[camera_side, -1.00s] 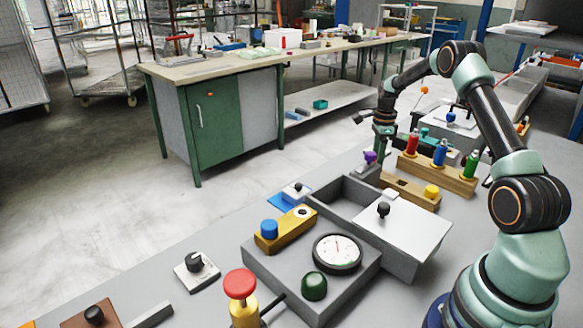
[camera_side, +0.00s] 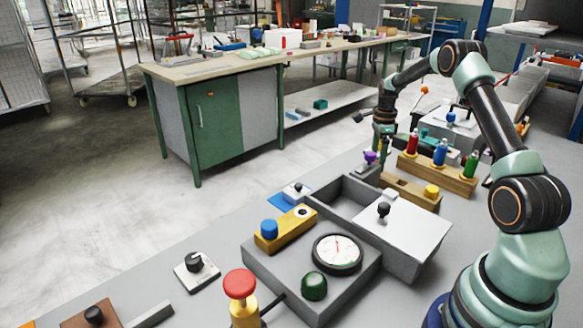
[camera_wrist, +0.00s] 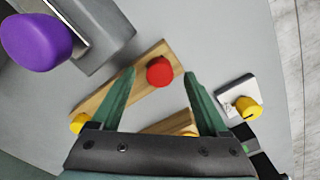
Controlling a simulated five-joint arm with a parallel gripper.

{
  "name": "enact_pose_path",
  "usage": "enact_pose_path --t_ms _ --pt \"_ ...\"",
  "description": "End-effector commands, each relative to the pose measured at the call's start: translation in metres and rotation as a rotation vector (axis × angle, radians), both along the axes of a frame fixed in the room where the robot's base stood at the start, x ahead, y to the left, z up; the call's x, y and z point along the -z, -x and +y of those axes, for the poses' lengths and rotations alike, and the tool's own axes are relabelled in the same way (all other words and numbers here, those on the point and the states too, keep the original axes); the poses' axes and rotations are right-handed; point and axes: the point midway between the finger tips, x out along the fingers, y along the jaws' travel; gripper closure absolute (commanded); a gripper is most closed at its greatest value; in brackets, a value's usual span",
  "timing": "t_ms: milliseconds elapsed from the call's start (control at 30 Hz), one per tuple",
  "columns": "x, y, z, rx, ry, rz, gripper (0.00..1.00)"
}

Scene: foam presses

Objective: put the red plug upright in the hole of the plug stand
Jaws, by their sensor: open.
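The red plug (camera_side: 413,142) stands upright at the left end of a wooden rack (camera_side: 456,180) in the side view, beside a blue and a green one. In the wrist view a round red top (camera_wrist: 160,71) sits on a wooden bar (camera_wrist: 140,92), between my fingers in the picture. A low wooden block (camera_side: 391,181), which looks like the plug stand, has a dark hole and a yellow cap (camera_side: 432,191). My gripper (camera_wrist: 158,85) is open and empty above the bench. In the side view my gripper (camera_side: 384,152) is small, its fingertips unclear.
A purple knob (camera_wrist: 36,40) stands high at upper left in the wrist view; it also shows in the side view (camera_side: 370,157). A white plate with a yellow knob (camera_wrist: 248,107) lies right of my fingers. An open grey box (camera_side: 340,205) and gauge (camera_side: 337,253) stand nearer the side camera.

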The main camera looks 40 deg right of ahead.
Motion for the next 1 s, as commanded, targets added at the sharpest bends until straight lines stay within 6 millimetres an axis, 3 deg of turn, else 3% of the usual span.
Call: enact_pose_path --t_ms 300,500,700,1000 --pt "-0.065 -0.001 -0.001 0.0 0.003 -0.004 0.22" --pt "-0.095 0.0 0.0 0.0 0.002 -0.002 0.22" --pt "-0.107 0.0 0.0 0.0 0.001 -0.001 0.22" --pt "-0.107 0.0 0.0 0.0 0.0 0.0 0.22"
